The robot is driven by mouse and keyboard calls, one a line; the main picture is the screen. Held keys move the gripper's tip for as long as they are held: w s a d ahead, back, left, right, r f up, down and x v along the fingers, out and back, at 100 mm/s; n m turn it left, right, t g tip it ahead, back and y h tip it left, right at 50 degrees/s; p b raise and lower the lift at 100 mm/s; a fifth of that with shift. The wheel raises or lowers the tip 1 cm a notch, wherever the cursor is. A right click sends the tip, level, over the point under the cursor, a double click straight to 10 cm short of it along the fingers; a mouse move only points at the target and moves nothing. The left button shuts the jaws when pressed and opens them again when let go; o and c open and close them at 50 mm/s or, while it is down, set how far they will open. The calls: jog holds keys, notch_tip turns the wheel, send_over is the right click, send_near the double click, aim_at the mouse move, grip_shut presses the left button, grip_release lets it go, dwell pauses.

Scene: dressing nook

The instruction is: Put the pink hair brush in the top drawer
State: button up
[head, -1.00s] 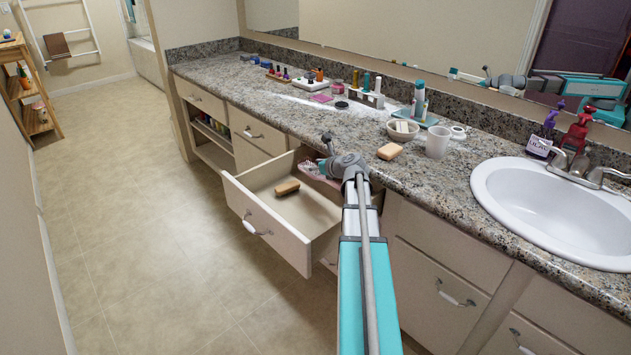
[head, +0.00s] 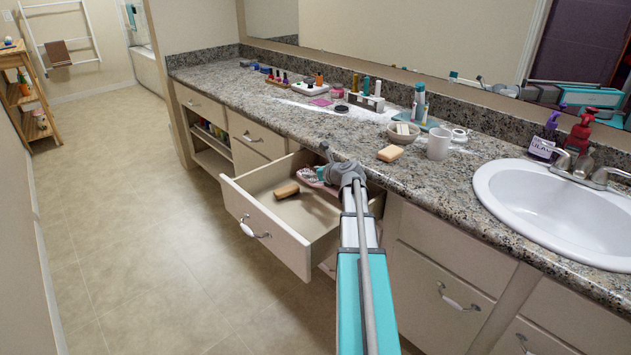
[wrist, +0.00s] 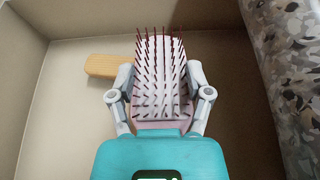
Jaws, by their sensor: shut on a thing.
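The pink hair brush (wrist: 160,85) fills the middle of the wrist view, with white bristle pad and dark red-tipped bristles facing the camera. My gripper (wrist: 160,100) is shut on it, one finger on each side. In the head view the brush (head: 312,178) shows pink at my gripper (head: 326,172), within the outline of the open top drawer (head: 262,228). The brush's handle is hidden. Whether the brush touches the drawer floor cannot be told.
A wooden-backed block or brush (head: 286,191) lies in the drawer, also in the wrist view (wrist: 113,66). The granite counter edge (wrist: 285,75) is close on the right. A soap bar (head: 390,153), a cup (head: 438,143) and bottles stand on the counter.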

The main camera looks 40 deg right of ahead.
aim_at(336, 191)
jog(key=shift+f+b, duration=0.9)
jog(key=shift+f, duration=0.35)
jog(key=shift+f+b, duration=0.4)
jog(key=shift+b, duration=0.05)
jog(key=o, duration=1.2)
jog(key=shift+r, duration=0.2)
jog(key=shift+r+p, duration=0.3)
jog(key=shift+p, duration=0.25)
jog(key=p+v, duration=0.4)
jog(key=v, duration=0.7)
jog(key=shift+a, duration=0.15)
jog(key=shift+s+r, duration=0.1)
jog(key=shift+s, duration=0.45)
